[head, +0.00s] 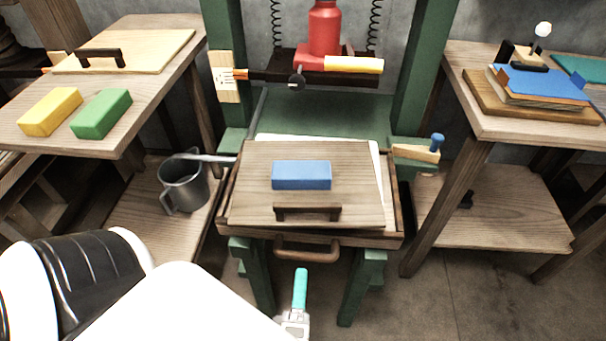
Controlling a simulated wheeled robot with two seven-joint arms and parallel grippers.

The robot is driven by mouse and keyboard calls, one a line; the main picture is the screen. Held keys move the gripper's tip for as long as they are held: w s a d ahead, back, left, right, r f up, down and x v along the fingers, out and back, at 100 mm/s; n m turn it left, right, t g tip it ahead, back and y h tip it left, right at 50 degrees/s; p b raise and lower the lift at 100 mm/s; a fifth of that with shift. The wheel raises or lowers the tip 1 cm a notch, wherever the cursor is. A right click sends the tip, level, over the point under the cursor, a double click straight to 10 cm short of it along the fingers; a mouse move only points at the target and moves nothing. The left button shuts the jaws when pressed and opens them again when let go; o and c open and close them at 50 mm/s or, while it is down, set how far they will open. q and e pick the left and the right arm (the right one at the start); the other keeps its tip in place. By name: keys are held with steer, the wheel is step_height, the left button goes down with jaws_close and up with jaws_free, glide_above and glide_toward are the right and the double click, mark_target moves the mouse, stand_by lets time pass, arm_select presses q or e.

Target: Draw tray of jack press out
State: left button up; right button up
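The jack press has a green frame (422,75) and a red jack (324,35) at its top. Its wooden tray (395,215) sits low between the posts, with a brown handle (306,250) on its front. A wooden board (250,170) with a dark handle (307,212) lies on the tray, over a white sheet. A blue block (301,174) lies on the board. My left gripper (300,290) is below and in front of the tray handle, apart from it. Only teal fingertip shows, so its opening is unclear. My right gripper is out of view.
A left table (110,140) holds yellow and green blocks and a board with a handle. A metal jug (184,184) stands on the shelf below. A right table (480,125) holds stacked boards and books. The floor before the press looks clear.

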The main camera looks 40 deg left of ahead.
arm_select(q)
steer(key=v, duration=0.6)
stand_by(0.3)
